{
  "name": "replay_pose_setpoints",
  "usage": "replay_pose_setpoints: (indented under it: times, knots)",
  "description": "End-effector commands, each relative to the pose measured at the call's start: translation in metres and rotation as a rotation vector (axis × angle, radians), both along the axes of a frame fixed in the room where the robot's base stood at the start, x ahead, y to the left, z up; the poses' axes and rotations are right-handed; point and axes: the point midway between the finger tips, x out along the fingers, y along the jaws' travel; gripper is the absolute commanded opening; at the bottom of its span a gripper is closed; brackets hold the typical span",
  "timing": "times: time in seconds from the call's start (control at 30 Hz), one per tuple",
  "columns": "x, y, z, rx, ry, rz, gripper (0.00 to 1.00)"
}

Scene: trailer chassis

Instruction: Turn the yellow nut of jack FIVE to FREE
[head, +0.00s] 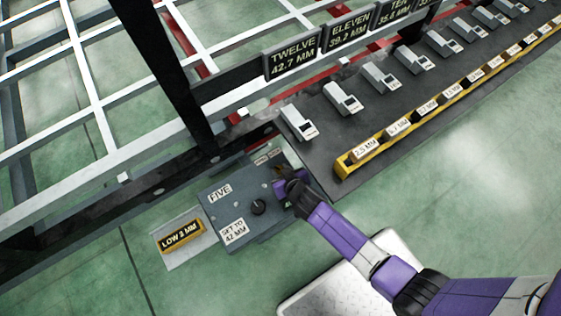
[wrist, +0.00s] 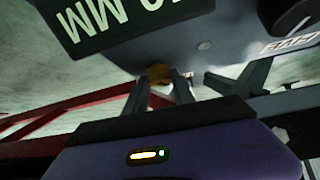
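The grey jack panel labelled FIVE (head: 211,213) sits low beside the trailer frame. It carries a black knob (head: 258,207) and a "SET TO 42 MM" label (head: 234,231). Small tags (head: 266,157) at its far edge are too small to read. My gripper (head: 283,178) is over the panel's right part and hides what lies under it. In the wrist view a yellow nut (wrist: 159,74) shows at the tips of my two fingers (wrist: 162,85), which stand apart on either side of it. I cannot tell whether they touch it.
A display (head: 180,236) reading "LOW 8 MM" stands left of the panel. A dark bench with grey blocks (head: 298,121) and a yellow rail (head: 400,128) of tagged blocks lies to the right. Dark trailer beams (head: 170,60) rise behind.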

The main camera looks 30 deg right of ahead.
Motion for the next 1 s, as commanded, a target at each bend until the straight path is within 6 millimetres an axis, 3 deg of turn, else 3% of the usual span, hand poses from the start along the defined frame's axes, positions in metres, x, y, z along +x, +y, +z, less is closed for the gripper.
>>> replay_pose_setpoints:
  times: [0.03,0.1,0.57,0.77,1.0]
  knots:
    - [0.0,0.0,0.0,0.0,0.001,0.0,0.4]
    - [0.0,0.0,0.0,0.0,0.001,0.0,0.52]
    - [-0.009,0.0,0.009,0.0,0.002,-0.001,0.52]
    - [-0.036,0.003,0.037,0.0,0.002,-0.001,0.52]
    - [-0.09,0.01,0.035,0.001,0.005,-0.004,0.52]
